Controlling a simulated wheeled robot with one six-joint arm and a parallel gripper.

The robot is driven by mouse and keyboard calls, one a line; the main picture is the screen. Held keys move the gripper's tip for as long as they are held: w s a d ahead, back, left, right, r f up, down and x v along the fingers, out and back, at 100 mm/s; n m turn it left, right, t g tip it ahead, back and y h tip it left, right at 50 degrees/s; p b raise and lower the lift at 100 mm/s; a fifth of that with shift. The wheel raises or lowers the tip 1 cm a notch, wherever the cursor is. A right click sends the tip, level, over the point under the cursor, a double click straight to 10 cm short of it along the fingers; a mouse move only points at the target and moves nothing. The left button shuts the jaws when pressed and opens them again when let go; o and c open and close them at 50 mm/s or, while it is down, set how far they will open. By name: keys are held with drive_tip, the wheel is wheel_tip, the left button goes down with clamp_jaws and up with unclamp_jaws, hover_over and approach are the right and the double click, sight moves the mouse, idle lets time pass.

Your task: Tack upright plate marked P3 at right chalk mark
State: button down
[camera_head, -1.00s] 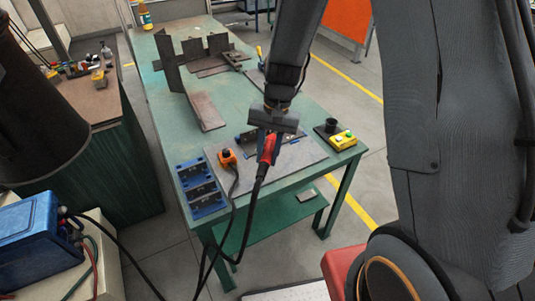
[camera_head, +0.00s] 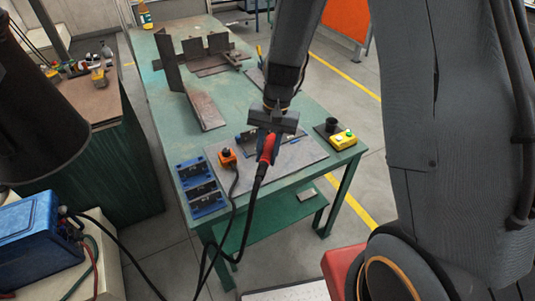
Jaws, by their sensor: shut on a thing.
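My gripper (camera_head: 271,128) is over the near part of the green table, shut on a red-and-black welding torch (camera_head: 266,149). The torch points down, and its cable runs toward me. Its tip and the spot under it are hidden. Several rusty brown plates stand upright on a flat plate at the far end, one tall plate (camera_head: 168,62) at their left. Another brown plate (camera_head: 206,111) lies nearer. No P3 marking or chalk mark can be read from here.
A grey plate (camera_head: 307,154) lies on the green table (camera_head: 150,95) under the torch. A yellow button box (camera_head: 343,139) and a dark cup (camera_head: 331,125) are at the right edge.

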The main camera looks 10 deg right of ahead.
sight(267, 157)
drive_tip(key=shift+w+a+f+b, duration=0.25)
drive_tip(key=shift+w+f+b, duration=0.2)
drive_tip(key=shift+w+f, duration=0.25)
drive_tip(key=shift+s+a, duration=0.25)
drive_tip(key=shift+a, duration=0.25)
idle(1.5)
drive_tip(key=s+r+p, duration=0.1)
drive_tip(key=r+p, duration=0.1)
drive_tip(key=s+d+r+p, duration=0.1)
drive_tip(key=s+r+p, duration=0.1)
drive_tip(key=shift+s, duration=0.15)
drive_tip(key=shift+s+a+p+v, duration=0.2)
drive_tip(key=shift+p+v, duration=0.45)
drive_tip(key=shift+v, duration=0.4)
drive_tip(key=shift+s+a+p+v, duration=0.15)
drive_tip(key=shift+p+v, duration=0.5)
drive_tip(key=shift+v, duration=1.25)
drive_tip(key=shift+a, duration=0.15)
